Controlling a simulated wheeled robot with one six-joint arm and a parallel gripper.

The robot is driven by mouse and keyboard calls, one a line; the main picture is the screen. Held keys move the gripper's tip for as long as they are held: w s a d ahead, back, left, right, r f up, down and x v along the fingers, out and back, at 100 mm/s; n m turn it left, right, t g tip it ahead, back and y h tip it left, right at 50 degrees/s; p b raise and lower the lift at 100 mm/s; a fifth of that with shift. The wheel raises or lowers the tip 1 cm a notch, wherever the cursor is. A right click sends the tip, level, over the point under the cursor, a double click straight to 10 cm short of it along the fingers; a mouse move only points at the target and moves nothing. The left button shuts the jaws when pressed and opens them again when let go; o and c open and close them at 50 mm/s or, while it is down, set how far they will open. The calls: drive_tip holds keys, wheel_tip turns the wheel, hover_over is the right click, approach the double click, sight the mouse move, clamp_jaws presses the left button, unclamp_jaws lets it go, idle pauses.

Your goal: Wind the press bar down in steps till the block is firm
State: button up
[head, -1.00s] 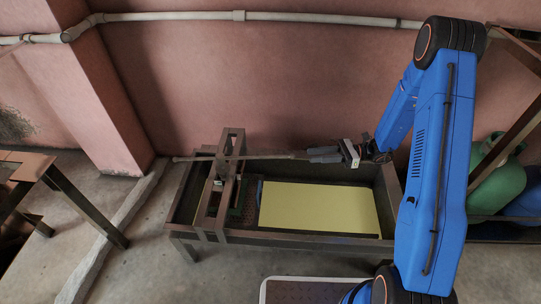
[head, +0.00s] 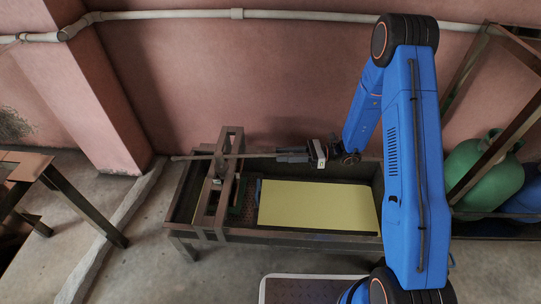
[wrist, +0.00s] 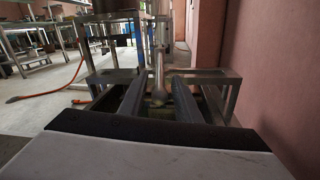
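The press bar (head: 203,157) is a long thin rod lying level across the top of the dark metal press frame (head: 231,132) in the head view. My gripper (head: 280,155) is at the bar's right end, fingers pointing left along it. In the wrist view my gripper (wrist: 158,90) has its two dark fingers apart, with the bar's rounded end (wrist: 158,97) between them. A gap shows on each side of it. The block is not clearly visible; the press frame hides what lies under it.
The press stands over the left end of a long metal trough (head: 300,237) with a pale yellow surface (head: 315,207) inside. The pink wall (head: 250,70) is close behind.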

sight(270, 155)
drive_tip(key=shift+s+a, duration=0.2)
drive_tip(key=shift+a, duration=2.55)
clamp_jaws()
